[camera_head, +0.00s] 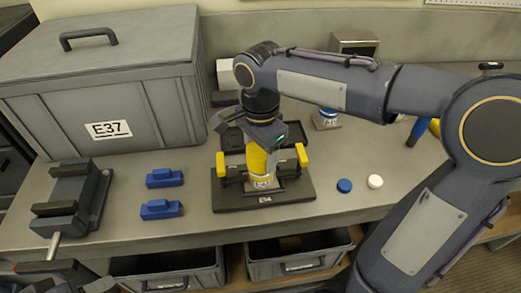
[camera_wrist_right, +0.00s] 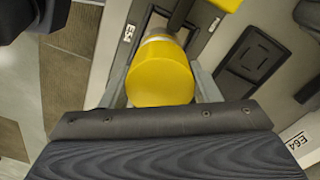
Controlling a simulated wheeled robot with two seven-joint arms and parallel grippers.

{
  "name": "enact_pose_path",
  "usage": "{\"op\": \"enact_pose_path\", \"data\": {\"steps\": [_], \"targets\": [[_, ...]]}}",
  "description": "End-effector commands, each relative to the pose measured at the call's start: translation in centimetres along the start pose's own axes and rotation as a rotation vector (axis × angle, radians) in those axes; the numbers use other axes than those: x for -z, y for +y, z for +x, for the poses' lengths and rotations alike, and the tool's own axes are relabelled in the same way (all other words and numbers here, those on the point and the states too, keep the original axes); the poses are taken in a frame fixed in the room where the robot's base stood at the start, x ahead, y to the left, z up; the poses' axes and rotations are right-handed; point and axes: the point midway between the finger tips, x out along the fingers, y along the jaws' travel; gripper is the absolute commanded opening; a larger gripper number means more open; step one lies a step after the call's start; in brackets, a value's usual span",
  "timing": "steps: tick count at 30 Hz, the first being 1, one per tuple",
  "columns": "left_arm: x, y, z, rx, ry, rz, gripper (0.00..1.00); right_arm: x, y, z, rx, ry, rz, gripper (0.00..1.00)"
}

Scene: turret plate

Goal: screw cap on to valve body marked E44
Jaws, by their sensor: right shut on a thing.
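A yellow cap (camera_head: 257,160) sits at the top of a valve body (camera_head: 262,182), which stands upright in the dark fixture plate (camera_head: 230,202) between two yellow clamp handles. The body's label is too small to read. My right gripper (camera_head: 260,145) comes down from above and is shut on the yellow cap. In the right wrist view the yellow cap (camera_wrist_right: 160,75) lies between the fingers, with the plate's E54 label beside it. Whether the cap's threads are engaged is hidden. Part of my left gripper (camera_head: 65,275) shows at the bottom left edge; its jaws are unclear.
A blue cap (camera_head: 344,185) and a white cap (camera_head: 375,181) lie to the right of the plate. Another valve body (camera_head: 327,118) stands behind. Two blue blocks (camera_head: 163,178) and a vise (camera_head: 72,200) are left. A grey case marked E37 (camera_head: 110,100) fills the back left.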

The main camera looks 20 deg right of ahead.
Motion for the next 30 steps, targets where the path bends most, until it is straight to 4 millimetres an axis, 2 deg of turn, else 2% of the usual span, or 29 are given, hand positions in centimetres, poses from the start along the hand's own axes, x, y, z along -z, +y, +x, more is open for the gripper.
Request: {"op": "enact_pose_path", "data": {"steps": [20,21,27,30], "targets": [[-0.13,-0.11,0.25,0.0,0.0,0.0,0.47,-0.01,0.0,0.56,0.0,0.0,0.0,0.34],[-0.13,-0.11,0.25,0.0,0.0,0.0,0.47,-0.01,0.0,0.56,0.0,0.0,0.0,0.57],[-0.13,-0.11,0.25,0.0,0.0,0.0,0.47,0.0,0.0,0.57,0.0,0.0,0.0,0.81],[-0.12,-0.11,0.25,0.0,0.0,0.0,0.47,0.0,0.0,0.57,0.0,0.0,0.0,0.81]]}}
